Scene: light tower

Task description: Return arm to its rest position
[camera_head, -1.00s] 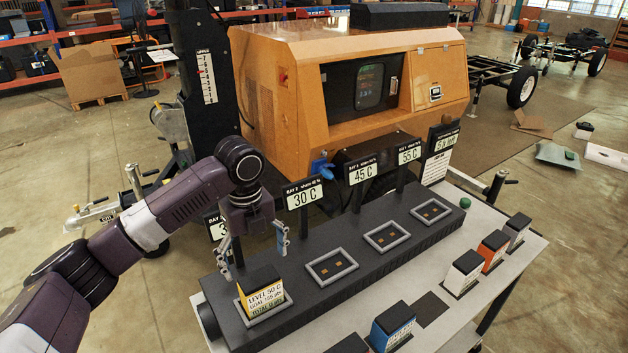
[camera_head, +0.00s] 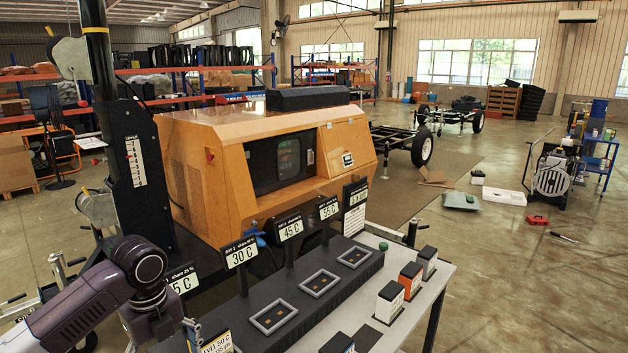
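My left arm comes in from the lower left, and its gripper (camera_head: 163,338) hangs down at the bottom edge, partly cut off. The visible right finger is splayed outward, the left one shows only as a sliver, and I see nothing held. The yellow and white block marked LEVEL 50 C (camera_head: 218,343) shows just right of the gripper, apart from it and cut off by the bottom edge. My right arm and gripper are not in view.
The black bench strip (camera_head: 235,318) has several grey-framed slots behind a light table (camera_head: 425,290). White (camera_head: 389,301), orange (camera_head: 411,280) and other blocks stand on it. Sign posts and an orange machine (camera_head: 215,165) stand behind.

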